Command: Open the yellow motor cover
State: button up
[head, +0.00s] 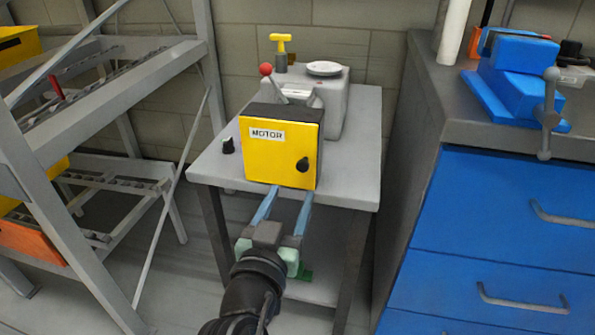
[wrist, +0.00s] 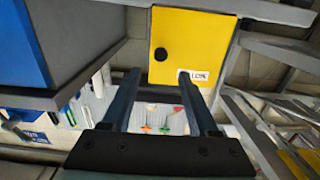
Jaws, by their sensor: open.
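The yellow motor cover (head: 268,150) is the front of a dark box on a small grey table, and it looks shut. It bears a "MOTOR" label at the upper left and a round black knob (head: 302,164) at the right. My gripper (head: 291,190) is open and empty, its two long fingers apart and pointing at the cover's lower edge. I cannot tell whether the tips touch it. The wrist view is turned over: the cover (wrist: 185,50) and knob (wrist: 161,54) show beyond the fingertips (wrist: 158,76), with the knob roughly in line with the gap.
A blue drawer cabinet (head: 490,220) is close on the right. A grey rack (head: 100,90) stands on the left.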

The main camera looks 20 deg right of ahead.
aim_at(301, 167)
jog(key=b+x, duration=0.1)
jog(key=x, duration=0.7)
grip_shut()
dwell(1.3)
